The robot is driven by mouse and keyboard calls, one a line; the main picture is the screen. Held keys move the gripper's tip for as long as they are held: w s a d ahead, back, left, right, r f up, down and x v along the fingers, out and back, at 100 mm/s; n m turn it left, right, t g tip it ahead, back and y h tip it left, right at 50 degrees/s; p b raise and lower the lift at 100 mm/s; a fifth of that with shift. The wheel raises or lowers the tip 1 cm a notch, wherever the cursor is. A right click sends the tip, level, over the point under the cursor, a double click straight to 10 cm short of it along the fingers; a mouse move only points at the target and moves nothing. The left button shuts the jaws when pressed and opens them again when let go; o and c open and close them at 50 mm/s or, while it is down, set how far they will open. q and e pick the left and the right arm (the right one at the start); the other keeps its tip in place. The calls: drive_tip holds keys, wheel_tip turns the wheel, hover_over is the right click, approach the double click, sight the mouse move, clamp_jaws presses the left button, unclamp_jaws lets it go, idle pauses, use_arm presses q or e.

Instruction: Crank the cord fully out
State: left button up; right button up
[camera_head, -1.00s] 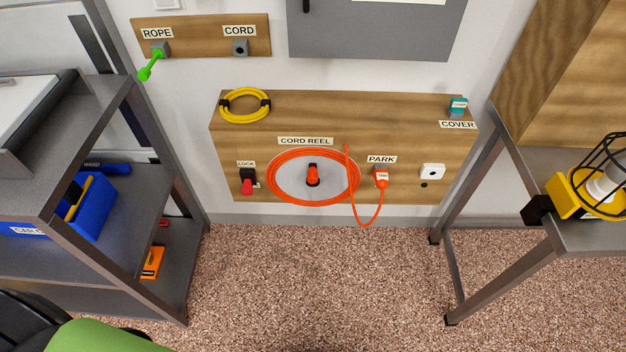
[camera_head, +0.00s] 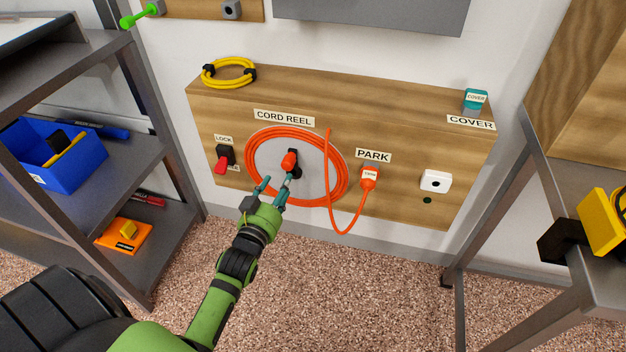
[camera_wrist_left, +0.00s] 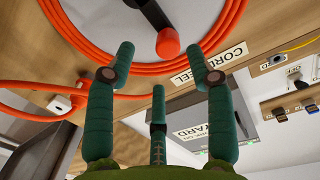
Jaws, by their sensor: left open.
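The cord reel (camera_head: 262,170) is a grey disc with orange cord (camera_head: 340,175) coiled around its rim, on the wooden wall box. Its crank has an orange knob (camera_head: 289,160), which also shows in the left wrist view (camera_wrist_left: 168,43). My left gripper (camera_head: 275,186) is open and empty, with its teal fingers just in front of and below the knob, apart from it in the wrist view. The cord's plug (camera_head: 369,176) sits at the PARK holder. The red LOCK lever (camera_head: 221,165) points down left of the reel. My right gripper is not in view.
A yellow coil (camera_head: 229,73) and a teal COVER piece (camera_head: 475,99) lie on top of the box. A white socket (camera_head: 435,181) is at its right. A shelf with a blue bin (camera_head: 60,165) stands left and a metal bench (camera_head: 590,282) right. The carpet between is clear.

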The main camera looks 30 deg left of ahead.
sight(286, 167)
use_arm(q)
drive_tip(key=shift+w+a+r, duration=0.2)
drive_tip(key=shift+w+r, duration=0.3)
drive_tip(key=shift+r, duration=0.15)
drive_tip(key=w, duration=0.3)
drive_tip(key=w+a, duration=0.1)
drive_tip(key=w, duration=0.2)
drive_tip(key=shift+a+f+b, duration=0.1)
drive_tip(key=shift+a+b, duration=0.1)
drive_tip(key=shift+b, duration=0.2)
clamp_jaws()
